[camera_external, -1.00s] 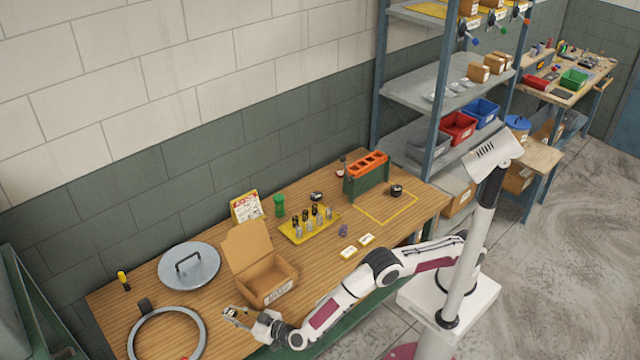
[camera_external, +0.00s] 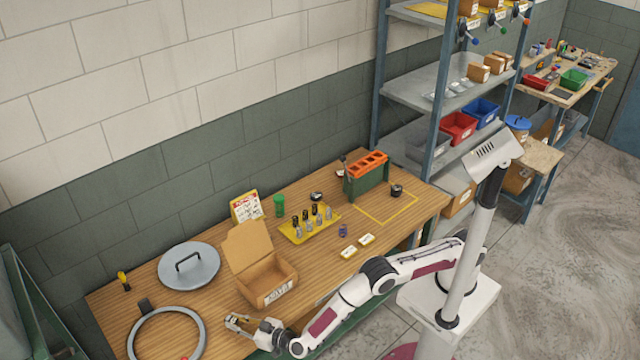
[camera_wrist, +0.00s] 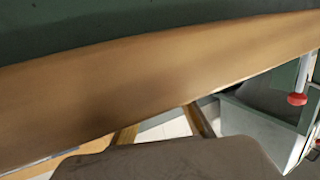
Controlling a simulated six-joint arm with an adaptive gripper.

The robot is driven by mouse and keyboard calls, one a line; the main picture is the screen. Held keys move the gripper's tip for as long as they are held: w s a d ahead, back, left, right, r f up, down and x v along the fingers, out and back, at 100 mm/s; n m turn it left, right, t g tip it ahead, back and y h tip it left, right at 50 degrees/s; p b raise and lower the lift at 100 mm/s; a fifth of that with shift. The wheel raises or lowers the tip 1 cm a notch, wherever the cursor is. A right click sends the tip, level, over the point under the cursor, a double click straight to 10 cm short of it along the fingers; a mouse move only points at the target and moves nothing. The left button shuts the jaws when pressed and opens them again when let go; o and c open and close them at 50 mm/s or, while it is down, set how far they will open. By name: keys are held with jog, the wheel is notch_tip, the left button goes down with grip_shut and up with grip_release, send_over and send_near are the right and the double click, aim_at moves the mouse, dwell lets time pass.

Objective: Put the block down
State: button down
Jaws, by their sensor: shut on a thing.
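My gripper (camera_external: 238,321) is low over the front edge of the wooden bench, between the open cardboard box and the grey ring. It is shut on the block, which is too small and too covered by the fingers to make out clearly in the external view. In the wrist view a blurred grey-brown shape (camera_wrist: 170,160) fills the bottom middle; I cannot tell whether it is the block or part of my gripper. I cannot tell whether the block touches the bench.
The open cardboard box (camera_external: 269,280) stands just behind my gripper. The grey ring (camera_external: 204,330) lies to its left, with a round lid (camera_external: 189,267) behind. A yellow tray (camera_external: 290,236) holds several small cylinders. A taped yellow outline (camera_external: 413,207) lies at the right.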

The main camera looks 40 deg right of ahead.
jog(key=shift+f, duration=0.1)
dwell(0.3)
jog(key=c, duration=1.8)
grip_release()
jog(key=shift+f, duration=0.1)
jog(key=shift+s, duration=0.15)
jog(key=shift+v, duration=3.75)
jog(key=shift+a, duration=0.1)
jog(key=shift+r, duration=0.25)
